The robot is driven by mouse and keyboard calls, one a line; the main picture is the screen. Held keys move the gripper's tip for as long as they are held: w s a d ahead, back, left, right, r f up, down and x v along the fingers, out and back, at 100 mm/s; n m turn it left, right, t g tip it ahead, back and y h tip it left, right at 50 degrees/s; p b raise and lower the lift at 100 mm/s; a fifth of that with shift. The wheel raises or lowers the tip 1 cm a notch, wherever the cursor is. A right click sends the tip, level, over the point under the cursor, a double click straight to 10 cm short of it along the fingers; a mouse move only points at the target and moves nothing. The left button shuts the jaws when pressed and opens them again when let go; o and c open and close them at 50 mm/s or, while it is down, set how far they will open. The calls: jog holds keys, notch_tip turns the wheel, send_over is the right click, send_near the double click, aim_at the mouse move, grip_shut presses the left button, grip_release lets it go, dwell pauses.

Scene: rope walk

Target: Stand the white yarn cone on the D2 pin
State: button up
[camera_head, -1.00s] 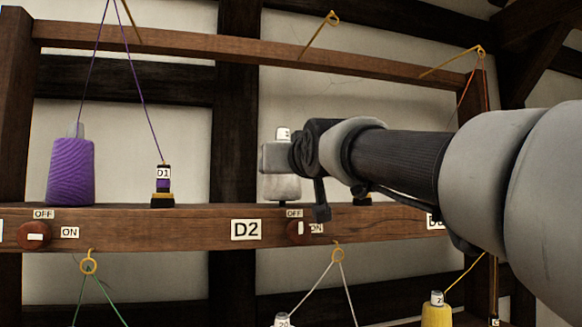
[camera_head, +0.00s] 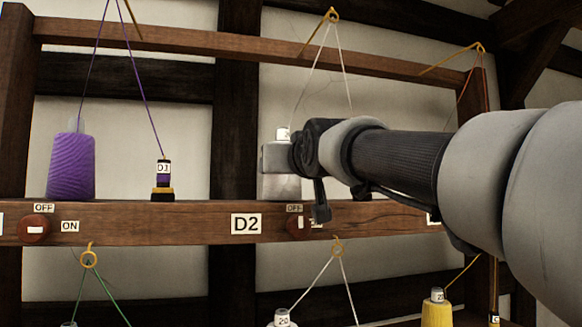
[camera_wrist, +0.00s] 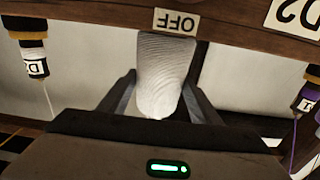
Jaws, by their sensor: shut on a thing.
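A white thread (camera_head: 312,68) runs from the cone's top through the upper yellow guide (camera_head: 332,15) and down behind my arm.
A purple cone (camera_head: 71,167) and the D1 bobbin (camera_head: 163,181) stand on the rail to the left. A round red-brown switch (camera_head: 299,227) sits below my gripper. More cones, including a yellow one (camera_head: 437,312), are below. My arm hides the rail's right part.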

jog(key=o, duration=0.9)
jog(key=shift+f, duration=0.1)
jog(key=b+v, duration=0.4)
jog(key=v, duration=0.7)
jog(key=shift+b, duration=0.35)
